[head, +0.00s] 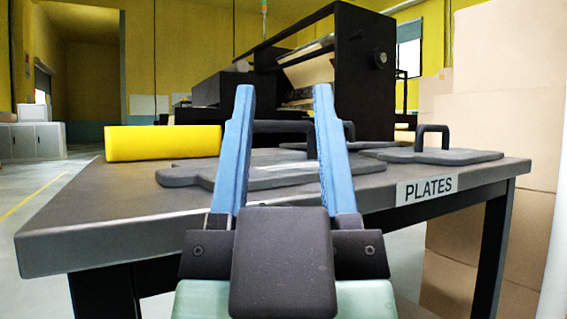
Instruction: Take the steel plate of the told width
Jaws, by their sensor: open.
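Several dark grey steel plates lie flat on the table marked PLATES. The nearest plate (190,177) lies in the middle, with a dark upright handle (283,127) seen between my fingers. A second plate (465,156) with a looped handle (433,130) lies at the right. Part of another plate (346,145) shows behind my right finger. My gripper (282,95) is open and empty, its two blue fingers pointing away over the table's near edge. The fingers hide part of the nearest plate. I cannot read any width on the plates.
The grey table (110,212) has a white PLATES label (427,190) on its front edge. A black machine (355,70) stands behind the table. Stacked cardboard (510,85) stands close at the right. The table's left front is clear.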

